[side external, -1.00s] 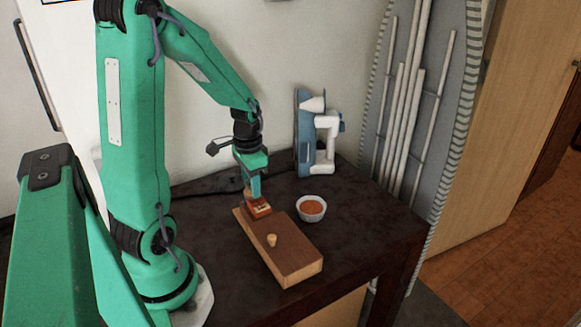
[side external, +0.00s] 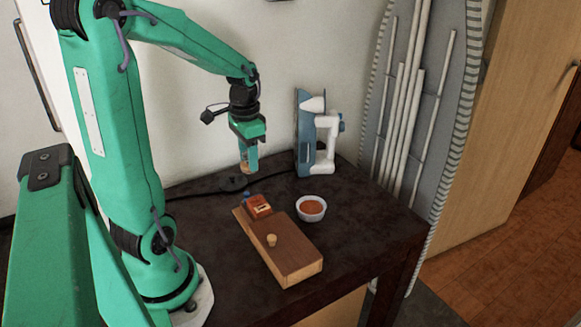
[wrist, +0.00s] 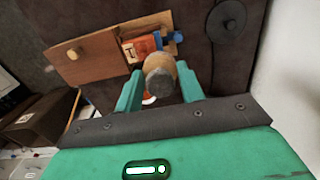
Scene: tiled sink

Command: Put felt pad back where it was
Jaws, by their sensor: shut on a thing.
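My gripper (wrist: 160,88) is shut on a round tan piece (wrist: 160,76) with a grey-brown end face. The piece also shows low between the fingers in the side view (side external: 246,168). It is held in the air above the far end of a wooden block (side external: 283,250). A small orange-red box (side external: 259,205) with a pale label sits on that end of the block, with a blue piece (wrist: 176,38) beside it. I cannot tell by look which thing is the felt pad; the held piece may be it. The fingers hide part of its sides.
A wooden peg (side external: 271,240) stands on the block. A white bowl with orange-brown contents (side external: 311,208) is right of the block. A blue and white upright device (side external: 316,135) stands behind. A dark disc (side external: 234,183) lies near the wall. The table's front right is clear.

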